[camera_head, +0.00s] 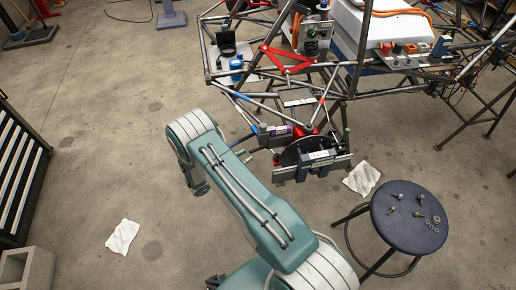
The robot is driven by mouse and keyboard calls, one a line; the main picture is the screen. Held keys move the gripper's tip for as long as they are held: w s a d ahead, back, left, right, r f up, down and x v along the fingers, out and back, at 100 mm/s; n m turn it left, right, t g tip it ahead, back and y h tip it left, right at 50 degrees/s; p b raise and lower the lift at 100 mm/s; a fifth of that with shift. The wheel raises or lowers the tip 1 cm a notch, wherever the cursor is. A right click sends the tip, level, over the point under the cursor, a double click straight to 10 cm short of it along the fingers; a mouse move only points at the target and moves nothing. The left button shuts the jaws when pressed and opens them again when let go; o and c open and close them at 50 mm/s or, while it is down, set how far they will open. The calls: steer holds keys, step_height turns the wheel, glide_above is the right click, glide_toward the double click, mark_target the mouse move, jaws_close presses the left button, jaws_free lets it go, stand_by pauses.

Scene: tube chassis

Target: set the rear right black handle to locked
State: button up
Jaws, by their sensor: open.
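The tube chassis (345,95) of dark metal tubes stands at the upper right. I cannot single out the rear right black handle with certainty; small dark parts sit on the chassis's right panel (420,60), too small to tell their setting. A black upright part (228,44) stands on the chassis's left side. My teal arm reaches up from the bottom and bends down at its elbow, left of the chassis and apart from those parts. My gripper is not visible; the arm appears to hide it.
A blue round stool (409,222) with small hardware stands at the right. A black disc assembly (308,158) sits at the chassis's near end. White cloths (122,237) lie on the floor. A dark rack (18,170) stands at the left, with open floor before it.

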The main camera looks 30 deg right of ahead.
mark_target(260, 148)
steer(key=d, duration=0.6)
steer(key=shift+w+d, duration=0.15)
steer(key=shift+w, duration=0.25)
jaws_close()
